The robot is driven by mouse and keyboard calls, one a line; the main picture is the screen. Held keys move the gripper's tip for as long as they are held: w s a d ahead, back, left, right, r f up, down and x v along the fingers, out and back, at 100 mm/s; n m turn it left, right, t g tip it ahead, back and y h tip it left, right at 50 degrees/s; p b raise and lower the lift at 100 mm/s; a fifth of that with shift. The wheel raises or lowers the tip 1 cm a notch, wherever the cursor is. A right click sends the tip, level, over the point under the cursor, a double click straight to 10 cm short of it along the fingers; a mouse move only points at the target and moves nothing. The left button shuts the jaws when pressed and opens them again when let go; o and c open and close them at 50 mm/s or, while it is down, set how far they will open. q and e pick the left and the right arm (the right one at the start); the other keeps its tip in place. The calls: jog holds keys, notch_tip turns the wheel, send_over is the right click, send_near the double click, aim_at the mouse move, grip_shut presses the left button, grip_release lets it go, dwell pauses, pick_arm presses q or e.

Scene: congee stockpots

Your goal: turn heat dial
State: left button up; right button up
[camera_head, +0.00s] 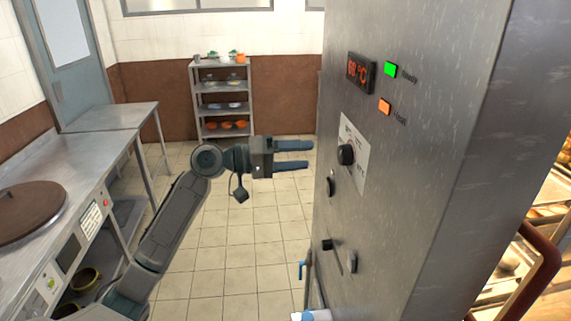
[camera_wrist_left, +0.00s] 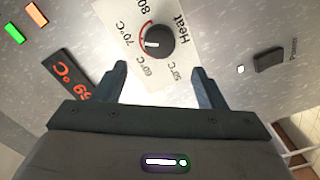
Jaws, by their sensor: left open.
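The heat dial (camera_head: 346,155) is a black knob on a white scale plate (camera_head: 354,143) on the steel cabinet's front. In the left wrist view the dial (camera_wrist_left: 154,42) has a white pointer mark, with 50, 60, 70 and 80°C printed around it and a red arc. My left gripper (camera_head: 294,155) is open and points at the cabinet, short of the dial. In the left wrist view its fingers (camera_wrist_left: 160,84) stand apart, with the dial ahead of the gap and nothing between them. My right gripper is not in view.
A red temperature display (camera_head: 361,72), a green lamp (camera_head: 390,69) and an orange lamp (camera_head: 385,107) are above the dial. A black Power switch (camera_wrist_left: 270,60) is beside it. A steel counter (camera_head: 60,185) stands left, a shelf rack (camera_head: 222,100) behind. Tiled floor between is clear.

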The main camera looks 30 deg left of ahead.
pick_arm(q)
jog(key=shift+b+v, duration=0.45)
jog(key=shift+v, duration=0.95)
